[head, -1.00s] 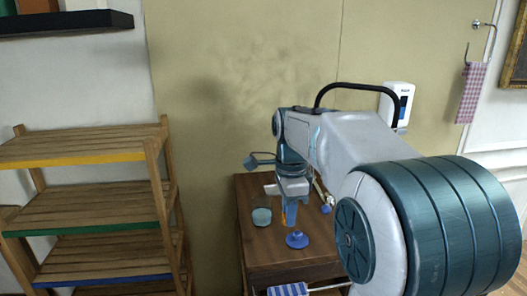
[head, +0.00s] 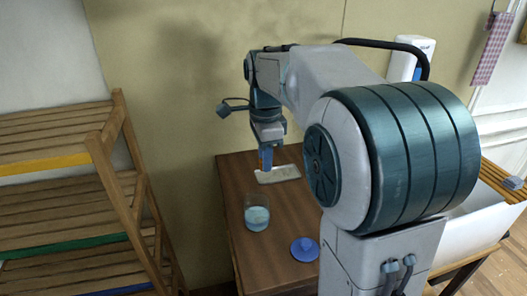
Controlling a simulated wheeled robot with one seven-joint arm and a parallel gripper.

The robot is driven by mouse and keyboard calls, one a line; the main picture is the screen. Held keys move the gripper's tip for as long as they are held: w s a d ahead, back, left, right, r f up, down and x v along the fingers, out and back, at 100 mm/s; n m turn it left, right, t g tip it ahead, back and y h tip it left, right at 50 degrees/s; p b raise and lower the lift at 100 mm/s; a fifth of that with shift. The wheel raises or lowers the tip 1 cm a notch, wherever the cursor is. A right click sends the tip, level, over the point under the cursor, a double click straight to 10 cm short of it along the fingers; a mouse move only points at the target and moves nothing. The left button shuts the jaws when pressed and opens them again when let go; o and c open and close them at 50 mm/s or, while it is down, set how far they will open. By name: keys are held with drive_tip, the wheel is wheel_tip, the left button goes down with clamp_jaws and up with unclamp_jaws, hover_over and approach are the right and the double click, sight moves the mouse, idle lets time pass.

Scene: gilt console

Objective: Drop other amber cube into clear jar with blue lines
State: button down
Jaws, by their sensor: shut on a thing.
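The clear jar (head: 256,213) stands upright on the brown wooden table, left of its middle. Its lower part looks pale blue, and I cannot make out separate lines or any cube inside. My gripper (head: 265,165) points down behind the jar in the picture, near the left end of a pale flat tray. It is shut on the amber cube (head: 261,166), of which only a small orange sliver shows; the fingers hide the rest. The gripper is apart from the jar.
The pale tray (head: 280,174) lies on the table (head: 285,212) behind the jar. A blue lid-like disc with a knob (head: 304,248) lies at the front right. A wooden slatted rack (head: 60,190) stands at left. A white bin (head: 463,232) is at right.

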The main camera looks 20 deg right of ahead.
wheel_tip(320, 180, down, 6)
drive_tip(key=b, duration=0.4)
drive_tip(key=shift+r, duration=0.25)
drive_tip(key=c, duration=1.2)
unclamp_jaws()
wheel_tip(320, 180, up, 14)
drive_tip(key=shift+f+p, duration=0.1)
drive_tip(key=shift+p, duration=0.45)
drive_tip(key=s+f+n+t, duration=0.1)
drive_tip(key=s+f+n, duration=0.5)
drive_tip(key=s+f+n+t, duration=0.1)
drive_tip(key=s+f+n, duration=0.5)
drive_tip(key=f, duration=0.1)
drive_tip(key=s+f+n+t, duration=0.1)
drive_tip(key=s+f+n, duration=0.5)
drive_tip(key=f, duration=0.1)
drive_tip(key=shift+s+a+f, duration=0.2)
drive_tip(key=shift+s, duration=0.15)
